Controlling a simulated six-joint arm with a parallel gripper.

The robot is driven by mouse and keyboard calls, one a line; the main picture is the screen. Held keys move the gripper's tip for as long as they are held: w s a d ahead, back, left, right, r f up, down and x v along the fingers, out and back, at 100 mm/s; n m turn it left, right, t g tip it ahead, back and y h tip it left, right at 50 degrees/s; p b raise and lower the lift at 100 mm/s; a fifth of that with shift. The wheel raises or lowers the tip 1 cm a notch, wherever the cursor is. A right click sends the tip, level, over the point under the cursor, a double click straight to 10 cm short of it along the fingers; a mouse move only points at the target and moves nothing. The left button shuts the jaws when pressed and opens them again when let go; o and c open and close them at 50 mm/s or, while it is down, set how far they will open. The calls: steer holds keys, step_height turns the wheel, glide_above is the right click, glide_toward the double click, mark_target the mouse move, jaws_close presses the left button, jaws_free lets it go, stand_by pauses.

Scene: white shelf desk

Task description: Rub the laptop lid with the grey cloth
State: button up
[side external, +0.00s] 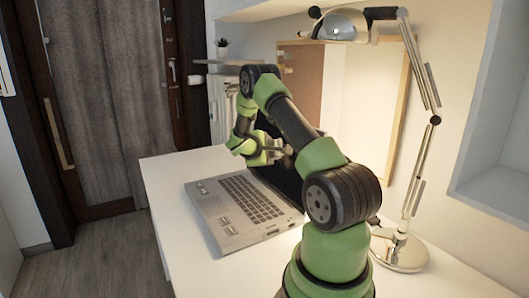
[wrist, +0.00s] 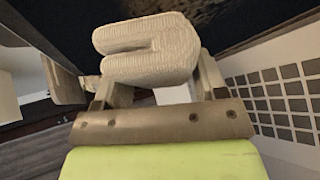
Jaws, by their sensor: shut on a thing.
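The grey laptop (side external: 222,222) lies open on the white desk, its keyboard facing up. Its dark lid (side external: 281,183) stands up at the back, partly hidden behind my arm. My gripper (side external: 268,153) is above the keyboard's far side, close to the lid. In the wrist view my gripper (wrist: 155,80) is shut on the folded, pale grey cloth (wrist: 150,48), which sticks out past the fingers. The dark lid (wrist: 255,22) is right behind the cloth; I cannot tell whether they touch. The keyboard (wrist: 285,95) shows at the right.
A chrome desk lamp (side external: 402,250) stands on the right of the desk, its head arching over the back. A framed board (side external: 365,95) leans at the wall. The desk's front left (side external: 165,180) is clear.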

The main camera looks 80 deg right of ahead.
steer(key=shift+s+d+f, duration=0.15)
steer(key=shift+s+d, duration=0.3)
steer(key=shift+s+a, duration=0.1)
steer(key=s+a, duration=0.7)
steer(key=shift+s+a, duration=0.2)
stand_by(1.0)
steer(key=shift+d, duration=0.1)
steer(key=shift+w+d, duration=3.65)
steer(key=shift+d, duration=0.2)
steer(key=w+a+r, duration=0.1)
steer(key=w+a, duration=0.3)
steer(key=shift+w+a+r, duration=0.1)
steer(key=shift+a, duration=0.05)
